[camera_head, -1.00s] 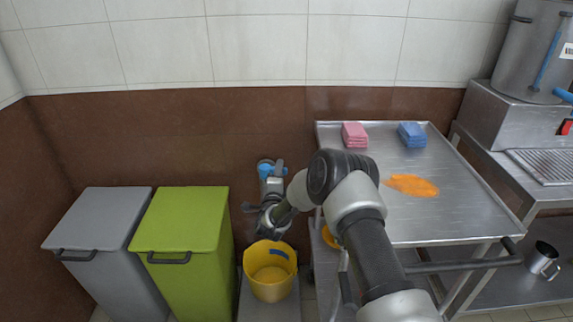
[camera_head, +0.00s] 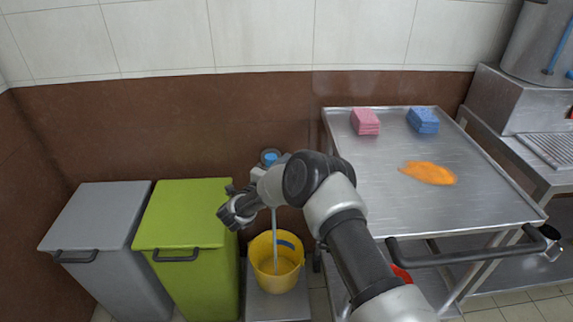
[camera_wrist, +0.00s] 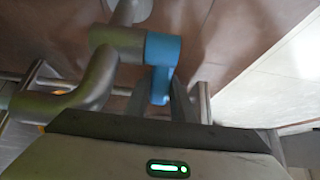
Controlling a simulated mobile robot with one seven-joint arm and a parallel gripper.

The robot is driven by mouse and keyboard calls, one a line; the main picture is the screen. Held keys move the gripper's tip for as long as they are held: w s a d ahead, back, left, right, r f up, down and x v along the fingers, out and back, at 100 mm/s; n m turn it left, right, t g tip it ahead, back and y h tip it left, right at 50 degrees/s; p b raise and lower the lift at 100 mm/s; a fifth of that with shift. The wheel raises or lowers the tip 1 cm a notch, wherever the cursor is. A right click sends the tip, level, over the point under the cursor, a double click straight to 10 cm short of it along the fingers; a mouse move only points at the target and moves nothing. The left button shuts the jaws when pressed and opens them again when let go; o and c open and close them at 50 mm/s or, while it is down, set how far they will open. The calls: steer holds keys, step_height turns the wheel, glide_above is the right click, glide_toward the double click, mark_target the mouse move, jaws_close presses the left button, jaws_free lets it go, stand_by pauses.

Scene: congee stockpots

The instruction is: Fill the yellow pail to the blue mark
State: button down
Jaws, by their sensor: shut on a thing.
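The yellow pail (camera_head: 264,262) stands upright on a low metal stand below a wall tap, left of the cart. The blue mark (camera_head: 288,246) shows on its inner wall. A pale stream of water (camera_head: 275,240) falls from the tap into the pail; the water level is hard to make out. The tap's blue lever (camera_wrist: 162,50) is large in the wrist view, and its blue top (camera_head: 269,157) shows behind my arm in the head view. My gripper (camera_wrist: 163,98) is shut on the lever. My arm hides most of the tap in the head view.
A green bin (camera_head: 186,215) and a grey bin (camera_head: 95,218) stand left of the pail. A stockpot (camera_head: 535,45) stands at far right.

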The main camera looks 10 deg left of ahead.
steer(key=shift+s, duration=0.1)
stand_by(0.5)
steer(key=c, duration=1.5)
jaws_free()
steer(key=p+v, duration=0.1)
steer(key=v, duration=0.4)
steer(key=p+v, duration=0.1)
steer(key=v, duration=0.5)
steer(key=p+v, duration=0.1)
steer(key=v, duration=0.5)
steer(key=shift+a, duration=0.4)
